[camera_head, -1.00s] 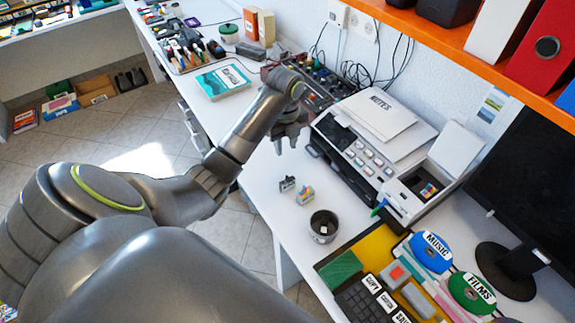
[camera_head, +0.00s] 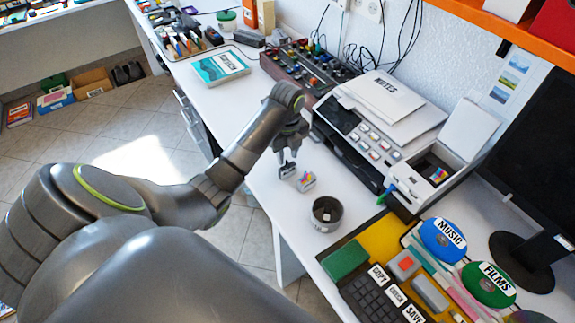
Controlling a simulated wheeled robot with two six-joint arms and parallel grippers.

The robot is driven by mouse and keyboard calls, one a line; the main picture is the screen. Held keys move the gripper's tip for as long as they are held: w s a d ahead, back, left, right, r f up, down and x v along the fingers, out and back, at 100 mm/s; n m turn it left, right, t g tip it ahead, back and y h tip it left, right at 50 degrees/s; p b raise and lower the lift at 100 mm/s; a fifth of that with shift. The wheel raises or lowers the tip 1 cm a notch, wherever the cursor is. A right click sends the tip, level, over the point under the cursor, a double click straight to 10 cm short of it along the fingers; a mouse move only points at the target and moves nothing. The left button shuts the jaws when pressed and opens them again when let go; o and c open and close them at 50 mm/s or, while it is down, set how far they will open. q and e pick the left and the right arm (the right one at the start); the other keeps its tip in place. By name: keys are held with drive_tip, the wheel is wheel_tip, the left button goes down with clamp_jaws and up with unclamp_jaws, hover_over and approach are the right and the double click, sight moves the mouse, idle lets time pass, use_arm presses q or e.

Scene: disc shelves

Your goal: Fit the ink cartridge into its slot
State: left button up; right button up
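A small grey-black ink cartridge (camera_head: 287,171) and a multicoloured cartridge (camera_head: 306,182) stand side by side on the white desk. My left gripper (camera_head: 287,157) points down just above the grey-black cartridge, its two fingers apart. I cannot tell whether the fingertips reach around the cartridge. The printer (camera_head: 352,150) stands to the right. Its side lid (camera_head: 468,128) is raised, and the open cartridge bay (camera_head: 434,172) shows some coloured parts inside. The slot itself is too small to make out. My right gripper is out of view.
A dark round cup (camera_head: 326,214) stands in front of the cartridges. A keyboard (camera_head: 374,293), a green block (camera_head: 345,260) and labelled discs (camera_head: 442,240) are at lower right. A mixer box (camera_head: 310,70) stands behind the gripper.

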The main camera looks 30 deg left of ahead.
sight(288, 162)
use_arm(q)
drive_tip(key=shift+f, duration=1.25)
clamp_jaws()
wheel_tip(288, 162, up, 5)
drive_tip(key=shift+w+f, duration=0.1)
drive_tip(key=shift+f, duration=0.05)
wheel_tip(288, 162, up, 4)
drive_tip(key=p, duration=0.3)
drive_tip(key=shift+r+p, duration=0.75)
